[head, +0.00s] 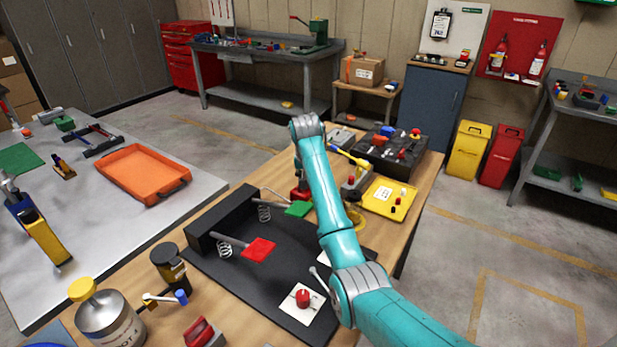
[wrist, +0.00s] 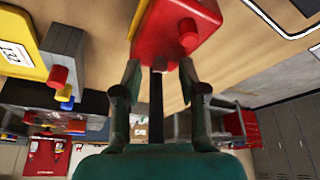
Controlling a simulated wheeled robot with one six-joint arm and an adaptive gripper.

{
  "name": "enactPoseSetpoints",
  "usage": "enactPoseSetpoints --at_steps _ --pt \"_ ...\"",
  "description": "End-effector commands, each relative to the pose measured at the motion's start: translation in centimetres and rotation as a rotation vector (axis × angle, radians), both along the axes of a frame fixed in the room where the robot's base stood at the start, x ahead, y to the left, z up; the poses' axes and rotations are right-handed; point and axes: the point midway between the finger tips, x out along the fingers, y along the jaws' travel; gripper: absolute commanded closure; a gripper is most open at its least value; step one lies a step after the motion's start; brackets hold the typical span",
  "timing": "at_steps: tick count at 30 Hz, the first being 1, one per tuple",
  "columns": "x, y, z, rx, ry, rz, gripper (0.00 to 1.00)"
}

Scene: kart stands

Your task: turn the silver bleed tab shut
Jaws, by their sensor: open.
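In the wrist view my gripper (wrist: 160,66) is open, with one finger on each side and a dark bar between them. A red body (wrist: 165,22) with a red round knob (wrist: 188,34) lies just beyond the fingertips. I cannot make out the silver bleed tab for certain. In the head view my teal arm reaches over the bench and hides my gripper. A red device (head: 300,193) shows partly beside the arm. Whether the fingers touch the red body, I cannot tell.
A black pedal board (head: 215,262) with a red pedal (head: 258,250) and a green pedal (head: 298,208) lies left of my arm. A yellow tray (head: 378,208) and a black case (head: 388,165) stand to the right. A silver canister (head: 110,322) stands at the front left.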

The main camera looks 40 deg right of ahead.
Motion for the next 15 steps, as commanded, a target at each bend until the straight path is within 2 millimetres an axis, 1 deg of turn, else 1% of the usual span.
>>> enactPoseSetpoints --at_steps 2,3,5,6,8,15 --pt "0.0 0.0 0.01 0.0 0.0 0.0 0.58" --pt "0.0 0.0 0.01 0.0 0.0 0.0 0.61" --pt "-0.01 0.01 0.02 0.0 0.0 0.0 0.76" --pt "-0.01 0.01 0.02 0.0 0.0 0.0 0.86" --pt "0.0 0.02 0.03 0.0 0.0 0.0 1.0" --pt "0.0 0.02 0.03 0.0 0.0 -0.004 1.0"
